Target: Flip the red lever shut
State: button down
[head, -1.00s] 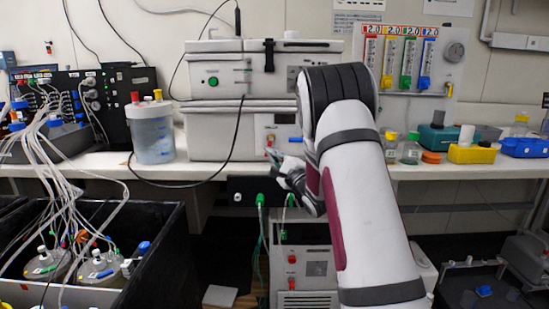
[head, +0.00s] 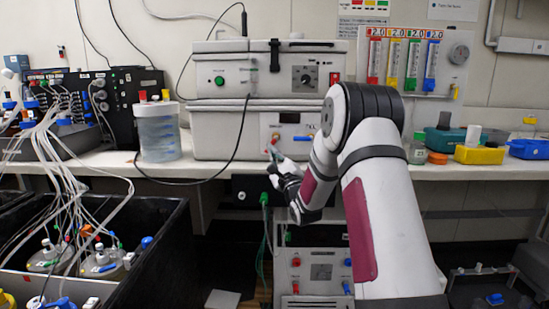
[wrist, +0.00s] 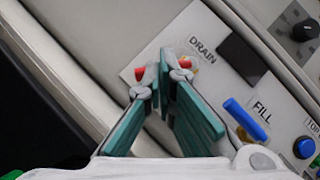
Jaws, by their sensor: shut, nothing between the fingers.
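The red lever (wrist: 140,73) sits by the DRAIN label on the white panel (wrist: 185,28) of the lower grey box. It is partly hidden behind my fingertips, with red showing to their left and a smaller reddish bit to their right. My gripper (wrist: 165,77) has teal fingers and grey tips, shut and empty, right at the lever. I cannot tell whether the tips touch it. In the head view my gripper (head: 273,154) is in front of the panel's lower left. The blue lever (wrist: 245,119) by the FILL label is to the right of my fingers.
A black cable hangs in front of the lower grey box (head: 218,132), left of my gripper. A jar of liquid (head: 158,133) stands farther left on the bench. A dark knob (wrist: 303,30) is on the upper unit. Bottles and a yellow tray (head: 479,155) are at right.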

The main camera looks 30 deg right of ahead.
jog(key=m+h+b, duration=0.2)
jog(key=m, duration=0.1)
jog(key=a+m+h+b, duration=0.1)
jog(key=shift+w+r+m+t, duration=0.2)
jog(key=shift+w+m+t, duration=0.1)
jog(key=shift+m, duration=0.1)
jog(key=shift+w+a+r+b, duration=0.15)
jog(key=shift+a+r+b, duration=0.05)
jog(key=shift+b, duration=0.35)
dwell(0.7)
jog(key=shift+f, duration=0.15)
dwell(1.0)
